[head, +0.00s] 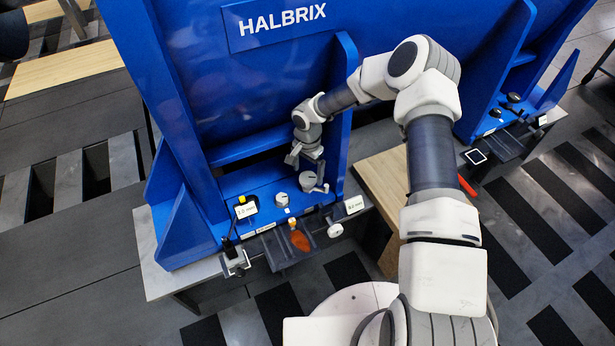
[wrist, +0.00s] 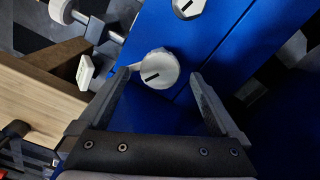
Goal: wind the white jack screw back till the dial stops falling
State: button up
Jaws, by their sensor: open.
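A white knob on a metal shaft (head: 335,230), which looks like the jack screw, sticks out at the front of the blue frame; it also shows at the upper left of the wrist view (wrist: 62,10). A round pale disc with a dark mark (head: 308,181) stands on the blue base below my gripper (head: 305,157). In the wrist view this disc (wrist: 159,69) lies between my open fingertips (wrist: 161,78), with nothing gripped. A second marked disc (head: 282,199) sits to its left, also in the wrist view (wrist: 188,8). Which disc is the dial, and any reading, I cannot tell.
The blue HALBRIX frame (head: 230,95) has upright walls on both sides of my gripper. A dark tray (head: 280,258) with an orange patch (head: 299,240), small label cards (head: 354,204) and a clamp (head: 235,262) line the front edge. A wooden surface (head: 382,178) lies right.

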jog(key=shift+f, duration=1.05)
jog(key=c, duration=1.4)
jog(key=shift+n, duration=0.4)
jog(key=n, duration=0.2)
jog(key=shift+n+b, duration=0.35)
jog(key=shift+n, duration=0.05)
jog(key=n, duration=0.4)
jog(key=shift+n, duration=0.3)
jog(key=n, duration=0.3)
jog(key=shift+n, duration=2.2)
